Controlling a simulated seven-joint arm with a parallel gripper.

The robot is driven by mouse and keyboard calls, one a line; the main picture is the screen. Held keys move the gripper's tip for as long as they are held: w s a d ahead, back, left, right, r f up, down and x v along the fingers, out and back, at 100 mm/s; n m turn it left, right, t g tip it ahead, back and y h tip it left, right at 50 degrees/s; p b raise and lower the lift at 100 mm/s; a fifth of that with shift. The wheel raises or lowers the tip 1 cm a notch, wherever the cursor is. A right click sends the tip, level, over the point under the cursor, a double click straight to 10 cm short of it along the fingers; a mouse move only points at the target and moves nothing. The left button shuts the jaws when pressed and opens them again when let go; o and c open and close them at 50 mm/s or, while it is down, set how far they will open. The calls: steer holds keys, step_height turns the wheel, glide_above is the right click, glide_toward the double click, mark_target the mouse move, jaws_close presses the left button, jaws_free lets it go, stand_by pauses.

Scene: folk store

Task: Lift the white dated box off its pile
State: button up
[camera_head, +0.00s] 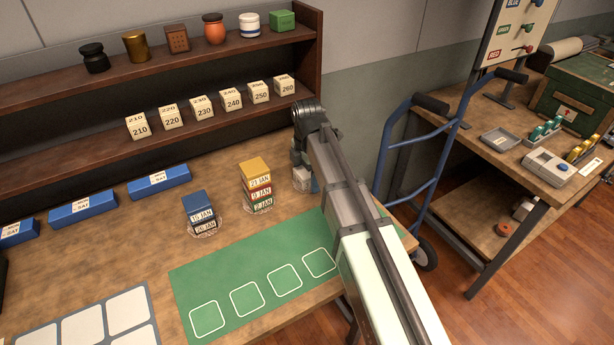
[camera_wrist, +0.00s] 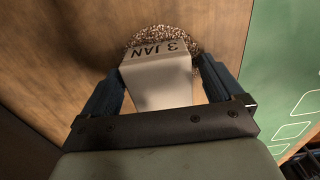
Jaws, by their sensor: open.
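The white box marked "3 JAN" (camera_wrist: 160,70) is in the wrist view, on a speckled round base (camera_wrist: 155,36). My gripper (camera_wrist: 163,82) is open, with one dark blue finger on each side of the box; I cannot tell whether they touch it. In the head view my gripper (camera_head: 302,163) points down at the right end of the row of piles. It hides most of the white box (camera_head: 300,175) there. Whether another box lies under the white one is not visible.
Left of my gripper stands a pile of yellow, red and green dated boxes (camera_head: 257,186), then a blue and dark pile (camera_head: 202,213). A green mat (camera_head: 235,270) with white outlines lies in front. A shelf (camera_head: 60,160) with numbered blocks stands behind. A blue hand truck (camera_head: 420,160) stands at right.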

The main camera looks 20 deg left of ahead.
steer(key=shift+c, duration=0.2)
steer(key=c, duration=1)
steer(key=shift+c, duration=0.2)
